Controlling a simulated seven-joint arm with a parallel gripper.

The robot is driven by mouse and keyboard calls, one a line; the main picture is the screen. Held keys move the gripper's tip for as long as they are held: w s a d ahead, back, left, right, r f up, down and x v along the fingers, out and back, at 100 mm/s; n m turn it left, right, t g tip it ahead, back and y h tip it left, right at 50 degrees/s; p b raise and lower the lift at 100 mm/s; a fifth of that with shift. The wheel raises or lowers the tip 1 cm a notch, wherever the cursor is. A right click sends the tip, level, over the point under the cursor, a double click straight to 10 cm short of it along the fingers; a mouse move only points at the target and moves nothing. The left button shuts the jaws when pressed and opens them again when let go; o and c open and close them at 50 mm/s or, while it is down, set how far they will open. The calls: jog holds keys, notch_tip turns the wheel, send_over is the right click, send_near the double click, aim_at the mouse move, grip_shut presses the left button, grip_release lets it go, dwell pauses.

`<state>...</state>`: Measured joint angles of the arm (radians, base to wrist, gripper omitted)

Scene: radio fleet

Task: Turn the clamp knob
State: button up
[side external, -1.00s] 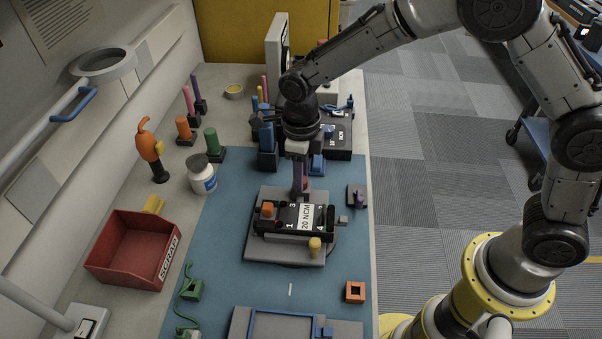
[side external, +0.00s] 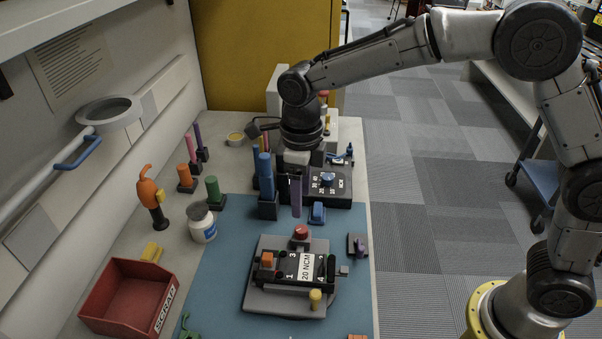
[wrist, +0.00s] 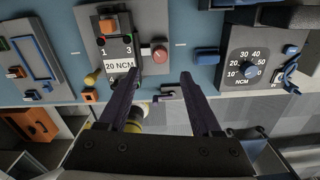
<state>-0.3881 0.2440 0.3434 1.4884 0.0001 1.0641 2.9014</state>
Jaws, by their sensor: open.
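A dark radio unit labelled "20 NCM" (side external: 306,268) sits on a grey fixture plate (side external: 262,300). A round red knob (side external: 301,231) stands at the plate's back edge; it also shows in the wrist view (wrist: 159,54). A yellow knob (side external: 315,296) stands at the front. No label tells which is the clamp knob. My gripper (side external: 296,197) hangs behind and above the red knob, apart from it. In the wrist view its two purple fingers (wrist: 157,84) are spread and empty.
A torque dial box (side external: 330,185) with a blue knob stands behind the plate, close to my gripper. Blue holders (side external: 267,207) stand left of my gripper. A red scrap bin (side external: 128,300) is at front left. The blue mat (side external: 222,262) left of the plate is clear.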

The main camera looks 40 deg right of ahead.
notch_tip(320, 180, up, 5)
jog(key=shift+r, duration=0.1)
dwell(0.4)
